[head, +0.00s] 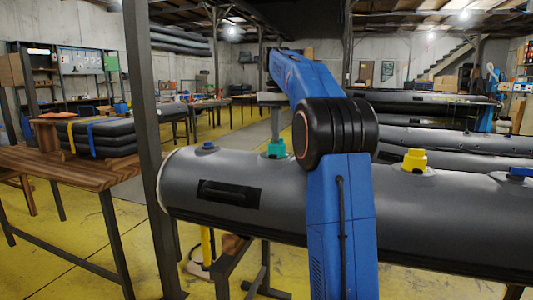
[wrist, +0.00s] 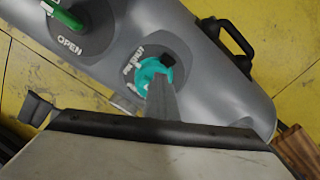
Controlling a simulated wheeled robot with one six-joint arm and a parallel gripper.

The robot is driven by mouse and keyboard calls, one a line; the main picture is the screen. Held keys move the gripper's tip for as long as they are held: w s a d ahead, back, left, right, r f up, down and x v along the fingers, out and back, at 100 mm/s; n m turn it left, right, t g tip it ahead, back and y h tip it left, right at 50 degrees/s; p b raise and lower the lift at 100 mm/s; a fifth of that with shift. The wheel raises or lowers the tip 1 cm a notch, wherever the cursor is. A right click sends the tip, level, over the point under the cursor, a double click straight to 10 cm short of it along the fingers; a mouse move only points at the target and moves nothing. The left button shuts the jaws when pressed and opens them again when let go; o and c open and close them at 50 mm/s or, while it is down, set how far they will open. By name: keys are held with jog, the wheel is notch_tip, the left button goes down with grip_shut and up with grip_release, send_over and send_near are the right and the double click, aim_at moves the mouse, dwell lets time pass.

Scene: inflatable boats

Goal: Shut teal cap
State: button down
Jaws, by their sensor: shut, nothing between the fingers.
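The teal cap (head: 277,148) sits on top of the grey boat tube (head: 235,175), left of my blue arm in the head view. In the wrist view the teal cap (wrist: 146,76) lies in a dark round patch with pale lettering, too blurred to read. My gripper (wrist: 161,78) is shut and empty. Its grey fingers reach over the teal cap and cover part of it. Whether they touch it I cannot tell. A small black part shows beside the fingertips. In the head view my gripper (head: 275,122) points down just above the cap.
A green lever (wrist: 64,15) marked OPEN is near the teal cap. A blue cap (head: 208,145), a yellow cap (head: 414,160) and another blue cap (head: 521,172) stand along the tube. A black handle (wrist: 232,42) juts from its side. A post (head: 146,150) and wooden table (head: 70,165) stand left.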

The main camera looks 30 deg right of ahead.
jog(key=shift+w+d+f, duration=0.3)
jog(key=shift+w+d, duration=0.15)
jog(key=shift+d, duration=0.15)
jog(key=shift+d+r, duration=0.1)
jog(key=shift+w+r, duration=0.15)
jog(key=shift+r, duration=1.35)
jog(key=shift+d+r, duration=0.5)
jog(key=shift+r, duration=0.3)
jog(key=shift+w+r, duration=0.15)
jog(key=shift+a+r, duration=0.35)
jog(key=shift+r, duration=0.5)
jog(key=shift+s+a, duration=0.2)
